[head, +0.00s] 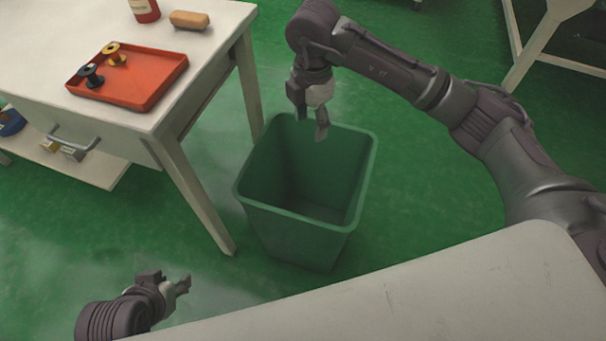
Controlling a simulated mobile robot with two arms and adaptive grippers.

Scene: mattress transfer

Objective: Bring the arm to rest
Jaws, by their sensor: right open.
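My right arm comes in from the right and reaches over the green bin (275,220). My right gripper (311,121) points down at the bin's far rim. Its two fingers are apart, with nothing seen between them. My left gripper (178,287) is low at the left, near the front edge of the pale surface, and apart from the bin. Nothing is seen in it, but its finger gap cannot be made out from this angle. The bin's visible inside looks empty; part of its floor is hidden by the near wall.
A pale surface (430,290) fills the lower right. Green floor is clear beyond the bin.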

